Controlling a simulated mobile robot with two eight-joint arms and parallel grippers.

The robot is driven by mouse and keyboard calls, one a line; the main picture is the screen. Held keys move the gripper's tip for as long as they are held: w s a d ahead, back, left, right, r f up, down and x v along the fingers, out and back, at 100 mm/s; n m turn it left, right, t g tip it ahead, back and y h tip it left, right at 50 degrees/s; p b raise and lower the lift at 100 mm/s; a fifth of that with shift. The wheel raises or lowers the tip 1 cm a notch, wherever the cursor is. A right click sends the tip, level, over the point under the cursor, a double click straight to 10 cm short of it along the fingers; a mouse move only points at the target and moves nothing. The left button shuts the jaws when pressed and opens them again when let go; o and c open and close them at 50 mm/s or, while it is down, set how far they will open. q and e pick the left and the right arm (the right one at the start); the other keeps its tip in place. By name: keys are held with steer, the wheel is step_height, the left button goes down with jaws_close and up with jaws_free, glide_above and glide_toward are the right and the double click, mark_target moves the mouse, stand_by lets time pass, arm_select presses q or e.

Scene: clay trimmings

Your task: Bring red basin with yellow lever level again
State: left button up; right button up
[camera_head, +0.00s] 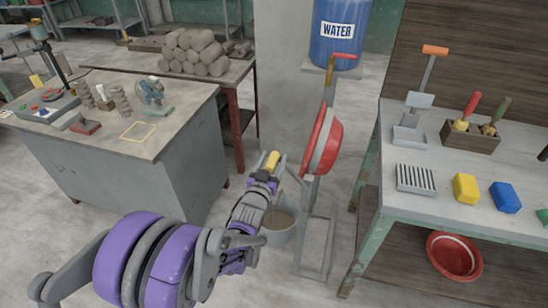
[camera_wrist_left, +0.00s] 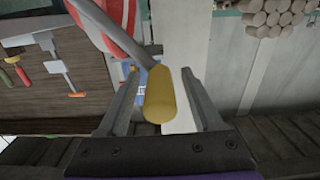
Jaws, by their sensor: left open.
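The red basin (camera_head: 322,140) with a pale band hangs steeply tilted on a grey metal stand (camera_head: 316,245). Its yellow lever (camera_head: 271,160) sticks out to the lower left on a grey rod. My left gripper (camera_head: 266,176) is at the lever, with its fingers open. In the left wrist view, the yellow lever (camera_wrist_left: 160,97) lies between the two open fingers (camera_wrist_left: 159,78), with a gap on both sides. The basin's red and white side (camera_wrist_left: 108,25) shows at the top there. My right gripper is not in view.
A grey bucket (camera_head: 279,234) stands under the basin, beside my left arm. A blue water barrel (camera_head: 338,35) with a red tap handle (camera_head: 344,57) is above. Workbenches stand left (camera_head: 185,100) and right (camera_head: 440,190). Another red basin (camera_head: 454,257) lies under the right bench.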

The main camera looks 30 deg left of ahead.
arm_select(q)
steer(key=shift+w+a, duration=0.15)
steer(key=shift+w, duration=0.45)
jaws_close()
stand_by(1.1)
